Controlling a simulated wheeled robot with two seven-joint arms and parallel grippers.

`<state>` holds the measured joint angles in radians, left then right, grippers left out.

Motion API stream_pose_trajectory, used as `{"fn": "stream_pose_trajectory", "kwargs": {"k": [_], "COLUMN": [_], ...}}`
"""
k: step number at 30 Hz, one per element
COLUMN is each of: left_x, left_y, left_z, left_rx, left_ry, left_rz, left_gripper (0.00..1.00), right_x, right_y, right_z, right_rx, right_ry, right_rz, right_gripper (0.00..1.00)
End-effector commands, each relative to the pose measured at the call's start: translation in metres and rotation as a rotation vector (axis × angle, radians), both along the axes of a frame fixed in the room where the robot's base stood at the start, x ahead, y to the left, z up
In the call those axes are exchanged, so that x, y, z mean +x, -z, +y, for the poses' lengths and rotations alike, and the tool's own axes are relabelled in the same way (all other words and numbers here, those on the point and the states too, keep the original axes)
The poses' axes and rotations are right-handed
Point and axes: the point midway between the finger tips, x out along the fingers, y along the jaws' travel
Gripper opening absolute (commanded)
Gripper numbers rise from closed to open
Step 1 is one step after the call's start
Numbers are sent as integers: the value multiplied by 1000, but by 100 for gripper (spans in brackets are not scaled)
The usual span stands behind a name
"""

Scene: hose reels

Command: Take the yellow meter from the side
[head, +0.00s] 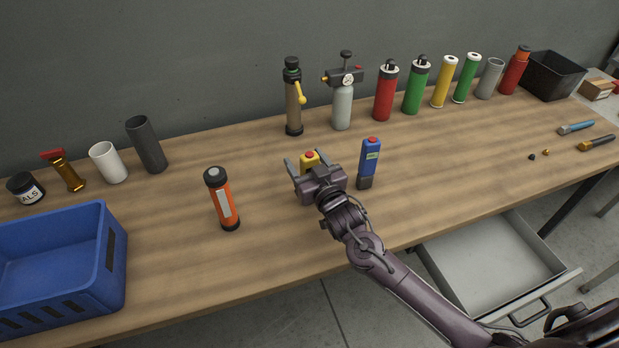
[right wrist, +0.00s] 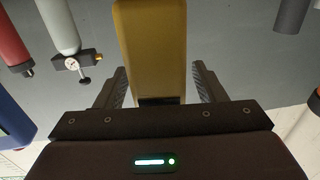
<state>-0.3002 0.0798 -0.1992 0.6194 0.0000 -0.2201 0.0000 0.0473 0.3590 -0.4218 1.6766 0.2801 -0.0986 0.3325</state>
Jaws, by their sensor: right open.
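The yellow meter (head: 309,158) stands on the wooden bench, mostly hidden behind my right gripper (head: 305,172) in the head view; its yellow top with a red cap shows. In the right wrist view the yellow meter (right wrist: 150,50) appears as a yellow block between the two open fingers of my right gripper (right wrist: 160,88), with gaps on both sides. The gripper is open around it. My left gripper is in neither view.
A blue meter (head: 370,160) stands close to the right of my right gripper. An orange flashlight (head: 222,200) stands to its left. A bottle with a gauge (head: 342,100) and a brown cylinder (head: 293,100) stand behind. A blue crate (head: 60,265) is at the left; an open drawer (head: 490,265) is below.

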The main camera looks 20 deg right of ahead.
Motion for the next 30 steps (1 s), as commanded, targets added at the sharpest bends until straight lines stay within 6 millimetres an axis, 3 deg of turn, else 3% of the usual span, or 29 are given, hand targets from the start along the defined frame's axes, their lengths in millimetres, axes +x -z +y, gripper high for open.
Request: {"fn": "stream_pose_trajectory", "kwargs": {"k": [2,14,23,30], "left_x": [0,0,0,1], "left_y": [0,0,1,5], "left_z": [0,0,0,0], "left_rx": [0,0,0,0], "left_ry": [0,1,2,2], "left_rz": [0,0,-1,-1], "left_gripper": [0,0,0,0], "right_x": [0,0,0,-1], "right_y": [0,-1,-4,-32], "right_z": [0,0,0,0], "right_rx": [0,0,0,1], "right_ry": [0,0,0,-1], "right_rz": [0,-1,-3,-7], "right_gripper": [64,13,13,13]}}
